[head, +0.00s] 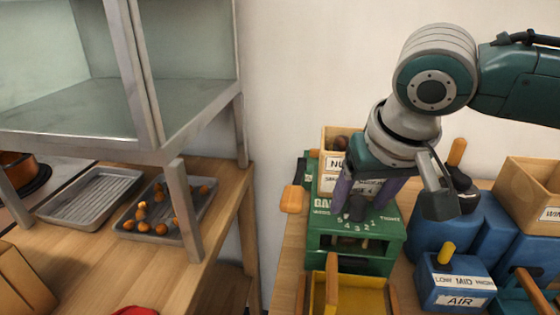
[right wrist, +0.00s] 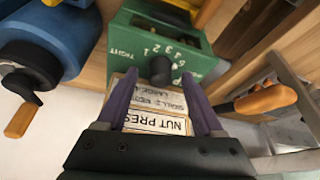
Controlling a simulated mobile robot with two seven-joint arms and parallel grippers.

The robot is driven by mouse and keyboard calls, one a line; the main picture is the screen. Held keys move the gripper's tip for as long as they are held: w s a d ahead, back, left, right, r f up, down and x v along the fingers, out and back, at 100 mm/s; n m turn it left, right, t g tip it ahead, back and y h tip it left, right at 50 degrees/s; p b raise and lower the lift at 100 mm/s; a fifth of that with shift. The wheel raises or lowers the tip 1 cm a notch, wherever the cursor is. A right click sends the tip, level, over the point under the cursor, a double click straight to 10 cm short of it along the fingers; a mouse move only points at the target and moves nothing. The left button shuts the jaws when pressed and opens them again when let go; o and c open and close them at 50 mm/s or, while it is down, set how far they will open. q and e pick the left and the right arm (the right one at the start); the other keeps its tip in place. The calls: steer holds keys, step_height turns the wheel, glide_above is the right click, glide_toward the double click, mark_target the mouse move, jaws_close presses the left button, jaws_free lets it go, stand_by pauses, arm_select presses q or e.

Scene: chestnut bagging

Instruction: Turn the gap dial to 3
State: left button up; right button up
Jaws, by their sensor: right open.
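The gap dial is a black knob (head: 357,209) on the sloping top of a green nut press (head: 375,240), with white numbers and the word TIGHT around it. It also shows in the right wrist view as a dark knob (right wrist: 160,68). I cannot tell which number it points at. My right gripper (head: 360,200) is open, its two purple fingers pointing down on either side of the dial. In the right wrist view the fingertips (right wrist: 159,76) stand apart with the dial between or just beyond them; contact is not clear. My left gripper is not in view.
An orange-handled crank (head: 291,199) sticks out left of the press, and a yellow tray (head: 350,295) stands in front. A blue AIR machine (head: 455,283) with a yellow lever is to the right. A tray with chestnuts (head: 170,215) lies on the left bench.

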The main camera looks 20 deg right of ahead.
jaws_close()
stand_by(0.3)
steer(key=n+p, duration=0.2)
steer(key=shift+s+d+r+y+p, duration=0.1)
steer(key=shift+d+r+y+p, duration=0.1)
steer(key=shift+y+p, duration=0.2)
steer(key=n+y+p, duration=0.1)
steer(key=n+p, duration=0.1)
steer(key=shift+n, duration=0.3)
steer(key=n+y, duration=0.1)
steer(key=n, duration=0.1)
steer(key=shift+f+n, duration=0.2)
steer(key=shift+n, duration=0.2)
steer(key=shift+d+n+y, duration=0.1)
steer(key=shift+n+y, duration=0.2)
steer(key=shift+n, duration=0.5)
steer(key=shift+n+g+y+b, duration=0.35)
steer(key=shift+n+b, duration=0.35)
steer(key=shift+n, duration=0.8)
